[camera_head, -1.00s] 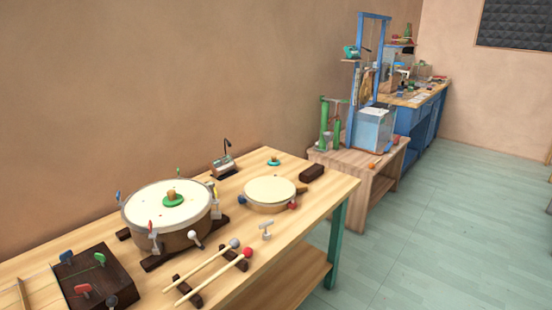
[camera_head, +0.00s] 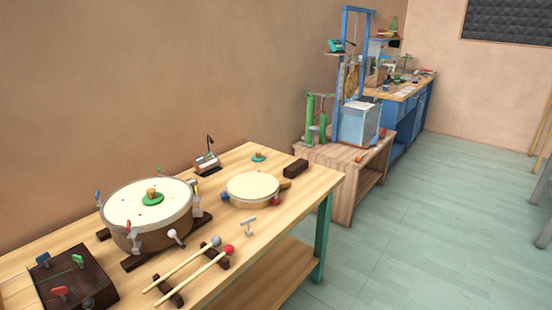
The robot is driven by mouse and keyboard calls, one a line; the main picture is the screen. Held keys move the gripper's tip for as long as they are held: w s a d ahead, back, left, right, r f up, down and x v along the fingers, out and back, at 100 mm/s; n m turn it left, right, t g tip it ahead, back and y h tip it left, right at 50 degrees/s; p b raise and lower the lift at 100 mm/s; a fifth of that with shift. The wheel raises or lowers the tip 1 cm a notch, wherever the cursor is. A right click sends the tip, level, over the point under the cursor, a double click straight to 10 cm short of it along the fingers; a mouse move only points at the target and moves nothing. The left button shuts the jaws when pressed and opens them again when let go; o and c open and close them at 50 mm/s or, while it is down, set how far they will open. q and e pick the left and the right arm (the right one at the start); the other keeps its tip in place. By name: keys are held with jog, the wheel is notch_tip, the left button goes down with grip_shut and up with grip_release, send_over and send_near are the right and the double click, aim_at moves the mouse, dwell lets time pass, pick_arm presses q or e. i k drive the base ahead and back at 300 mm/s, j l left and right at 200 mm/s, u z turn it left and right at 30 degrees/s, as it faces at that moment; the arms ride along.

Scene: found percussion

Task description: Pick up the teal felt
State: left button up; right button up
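A small teal disc (camera_head: 258,158) with a tan knob on top lies near the back edge of the wooden table; it looks like the teal felt. It sits behind the small drum (camera_head: 252,188) and left of a dark brown block (camera_head: 296,166). A similar green disc (camera_head: 152,200) with a tan knob lies on the head of the large drum (camera_head: 130,212). Neither of my grippers shows in this view.
The wooden table (camera_head: 318,186) also holds two mallets (camera_head: 190,270) on dark rests, a silver T-shaped key (camera_head: 248,225), a small device (camera_head: 206,164) and a dark box (camera_head: 75,282). A lower side table (camera_head: 345,180) stands beyond.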

aim_at(258, 158)
jog(key=i+l+z, duration=0.9)
jog(key=i, duration=0.5)
jog(key=i+l+z, duration=0.1)
jog(key=i+z, duration=0.3)
jog(key=i, duration=0.5)
jog(key=i+u, duration=0.3)
jog(key=i, duration=0.15)
jog(key=i+l+u, duration=0.1)
jog(key=i+u, duration=0.2)
jog(key=i, duration=0.15)
jog(key=i+l+u, duration=0.25)
jog(key=i, duration=0.15)
